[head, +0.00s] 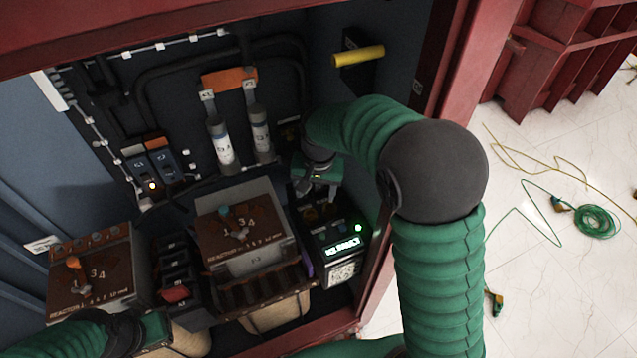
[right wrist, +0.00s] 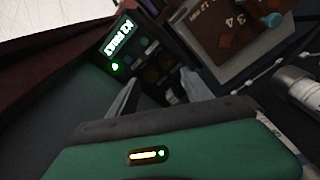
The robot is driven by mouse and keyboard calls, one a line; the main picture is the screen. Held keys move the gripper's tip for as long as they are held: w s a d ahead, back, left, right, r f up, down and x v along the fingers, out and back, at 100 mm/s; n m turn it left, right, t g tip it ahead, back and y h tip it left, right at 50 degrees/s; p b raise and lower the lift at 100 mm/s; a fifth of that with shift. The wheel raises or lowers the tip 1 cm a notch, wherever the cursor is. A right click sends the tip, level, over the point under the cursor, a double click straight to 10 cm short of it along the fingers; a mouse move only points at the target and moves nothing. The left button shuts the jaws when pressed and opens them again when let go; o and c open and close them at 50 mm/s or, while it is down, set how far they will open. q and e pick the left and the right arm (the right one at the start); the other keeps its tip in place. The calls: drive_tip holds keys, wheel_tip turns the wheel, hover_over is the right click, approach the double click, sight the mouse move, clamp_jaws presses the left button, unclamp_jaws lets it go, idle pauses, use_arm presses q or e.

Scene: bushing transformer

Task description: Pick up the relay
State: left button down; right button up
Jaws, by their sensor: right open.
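The relay (head: 338,248) is a black box with a lit green display and a green light, at the right inside the cabinet in the head view. It also shows in the right wrist view (right wrist: 124,42), beyond the fingers. My right gripper (head: 318,192) is open and empty, pointing down above the back part of the relay. In the right wrist view its two fingers (right wrist: 160,92) are spread apart, with the relay's dark face between and beyond them. My left gripper (head: 155,330) is at the lower left; its fingers are not clear.
Two brown-topped reactor boxes (head: 240,232) (head: 95,265) stand left of the relay. The red cabinet frame (head: 425,120) edges the right side. Green cable (head: 597,222) lies on the floor outside.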

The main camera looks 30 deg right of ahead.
drive_tip(key=w+d+m+g+h, duration=0.1)
drive_tip(key=w+d+m, duration=0.2)
drive_tip(key=w+m, duration=0.4)
drive_tip(key=w+d+m+g, duration=0.1)
drive_tip(key=w+d+m, duration=0.2)
drive_tip(key=w+m, duration=0.35)
drive_tip(key=shift+n, duration=0.95)
drive_tip(key=f, duration=0.4)
drive_tip(key=w+d+f, duration=0.1)
drive_tip(key=f, duration=0.9)
drive_tip(key=shift+w+d+f, duration=0.15)
drive_tip(key=shift+w+d, duration=0.05)
drive_tip(key=shift+d, duration=0.2)
drive_tip(key=shift+w+f+h, duration=0.1)
drive_tip(key=shift+f+h, duration=0.2)
drive_tip(key=shift+f, duration=0.25)
drive_tip(key=shift+r, duration=0.1)
clamp_jaws()
